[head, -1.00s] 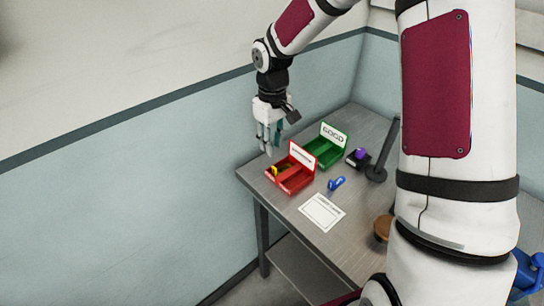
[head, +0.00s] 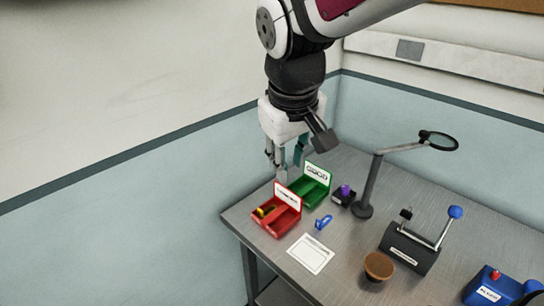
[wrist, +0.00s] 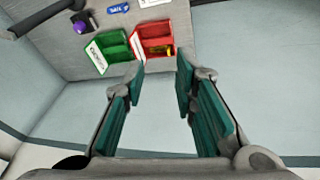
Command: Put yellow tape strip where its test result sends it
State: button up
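The yellow tape strip (head: 265,212) lies in the red bin (head: 279,225), at its left side, with a dark piece beside it. In the wrist view the strip (wrist: 169,51) shows at the bin's right part. The red bin has a white label on its back panel; its text is too small to read. The green bin (head: 312,194) beside it has a label that appears to read GOOD. My gripper (head: 285,164) hangs above and behind the bins. Its fingers (wrist: 160,68) are spread apart, with nothing between them.
A white paper card (head: 311,253) and a blue item (head: 323,222) lie in front of the bins. A purple-topped black box (head: 344,194), a magnifier lamp (head: 371,180), a lever device (head: 410,247) and a brown round-topped object (head: 379,266) stand to the right.

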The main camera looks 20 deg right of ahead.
jog(key=s+r+m+t+y, duration=0.1)
jog(key=s+t, duration=0.1)
jog(key=s, duration=0.8)
jog(key=shift+s+a+r+m, duration=0.3)
jog(key=shift+s+r+m, duration=0.1)
dwell(0.5)
